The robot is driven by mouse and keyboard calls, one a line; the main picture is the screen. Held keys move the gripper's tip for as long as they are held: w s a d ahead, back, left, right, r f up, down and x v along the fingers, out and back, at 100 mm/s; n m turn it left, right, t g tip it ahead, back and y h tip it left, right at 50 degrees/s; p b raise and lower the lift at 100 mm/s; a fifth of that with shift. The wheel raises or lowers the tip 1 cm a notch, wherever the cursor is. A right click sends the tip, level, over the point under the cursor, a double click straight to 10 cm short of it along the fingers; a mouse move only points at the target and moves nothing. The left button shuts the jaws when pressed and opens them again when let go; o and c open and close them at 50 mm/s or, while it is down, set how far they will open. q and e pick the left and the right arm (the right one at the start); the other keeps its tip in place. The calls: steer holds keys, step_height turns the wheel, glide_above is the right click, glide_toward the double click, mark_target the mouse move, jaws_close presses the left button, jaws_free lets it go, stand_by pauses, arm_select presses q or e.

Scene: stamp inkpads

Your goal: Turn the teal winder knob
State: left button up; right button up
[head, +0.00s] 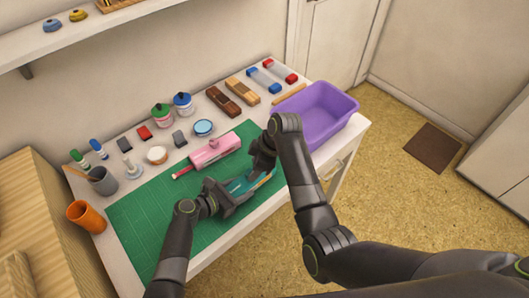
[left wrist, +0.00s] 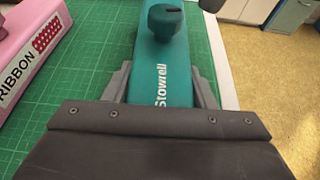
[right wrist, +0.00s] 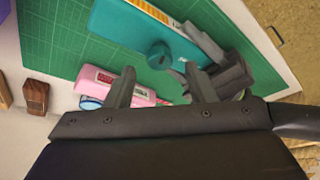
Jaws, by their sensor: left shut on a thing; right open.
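The teal ribbon box, marked "Stowrell" (left wrist: 152,70), lies on the green mat; part of it shows in the head view (head: 240,185). Its round teal winder knob (left wrist: 166,25) has a dark pointer line on top and also shows in the right wrist view (right wrist: 160,56). My left gripper (head: 226,193) is shut on the teal box, one finger on each side of its near end. My right gripper (right wrist: 158,80) is open above the box, with the knob lined up beyond the gap between its fingertips, apart from them. My arms hide part of the box in the head view.
A pink ribbon box (head: 215,151) lies beside the teal one on the mat (head: 150,215). A purple bin (head: 330,105) stands at the table's right end. Inkpads, stamps and jars line the back. An orange cup (head: 86,216) stands at the left.

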mark_target(250, 172)
steer(key=v, duration=0.8)
steer(key=shift+d+r, duration=0.2)
steer(key=shift+r, duration=0.2)
steer(key=a+f+n, duration=0.1)
steer(key=f, duration=0.2)
steer(key=a+f+n+g, duration=0.1)
steer(key=a+f+n, duration=0.1)
steer(key=f, duration=0.2)
steer(key=w+a+f+n, duration=0.1)
steer(key=f, duration=0.3)
steer(key=shift+w+a+g, duration=0.1)
steer(key=shift+a+g, duration=0.2)
steer(key=shift+g, duration=0.1)
